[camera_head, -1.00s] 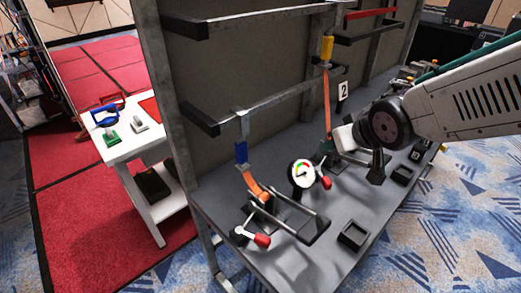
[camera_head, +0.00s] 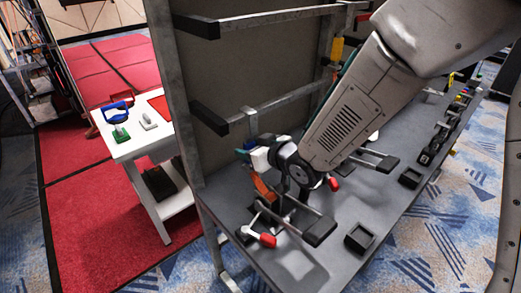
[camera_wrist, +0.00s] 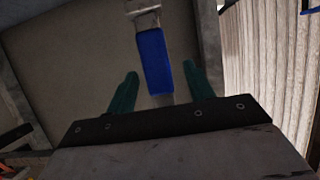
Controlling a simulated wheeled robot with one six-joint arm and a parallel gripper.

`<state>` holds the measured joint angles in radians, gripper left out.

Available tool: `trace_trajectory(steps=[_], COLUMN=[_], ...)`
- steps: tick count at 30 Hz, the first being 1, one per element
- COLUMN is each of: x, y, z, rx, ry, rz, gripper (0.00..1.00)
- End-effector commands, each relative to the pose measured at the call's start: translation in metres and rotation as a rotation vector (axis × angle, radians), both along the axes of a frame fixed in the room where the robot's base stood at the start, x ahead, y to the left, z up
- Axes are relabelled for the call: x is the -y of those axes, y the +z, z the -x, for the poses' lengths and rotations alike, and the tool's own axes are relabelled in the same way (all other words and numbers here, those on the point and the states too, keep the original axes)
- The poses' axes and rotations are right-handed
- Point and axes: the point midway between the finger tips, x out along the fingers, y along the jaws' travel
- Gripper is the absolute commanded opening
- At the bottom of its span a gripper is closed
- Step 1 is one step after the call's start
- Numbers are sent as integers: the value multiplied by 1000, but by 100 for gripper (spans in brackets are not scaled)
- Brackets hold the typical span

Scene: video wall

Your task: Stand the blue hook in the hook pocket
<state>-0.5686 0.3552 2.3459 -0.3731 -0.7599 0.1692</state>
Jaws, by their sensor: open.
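The blue hook, a blue sleeve (camera_wrist: 154,62) with a metal top, hangs upright in the wrist view. In the head view its metal top (camera_head: 251,119) is over the lower rail, and most of the blue is hidden behind my gripper (camera_head: 246,155). In the wrist view my gripper (camera_wrist: 160,72) is open, with one green finger on each side of the blue sleeve and a gap to both. An orange strap (camera_head: 264,188) hangs below. Black square pockets stand along the table's front edge, the nearest one (camera_head: 360,238) empty; I cannot tell which is the hook pocket.
A ratchet-like clamp with a red handle (camera_head: 267,240) and black-ended bars (camera_head: 318,231) stand close below my gripper. The upper rail (camera_head: 270,17) juts from the grey wall above. A white side table (camera_head: 140,143) with small tools is at left.

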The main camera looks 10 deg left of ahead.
Motion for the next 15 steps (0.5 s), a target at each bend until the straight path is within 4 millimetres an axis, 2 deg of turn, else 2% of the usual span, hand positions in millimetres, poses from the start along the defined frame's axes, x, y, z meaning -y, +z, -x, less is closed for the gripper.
trace_trajectory(steps=[3,13,14,15], x=[-7,-9,-9,-9], y=[-4,-5,-5,-5], z=[-6,-8,-8,-8], rx=[-1,0,0,0], ry=[0,-1,-1,-1], rz=[0,0,0,1], gripper=[53,53,47,36])
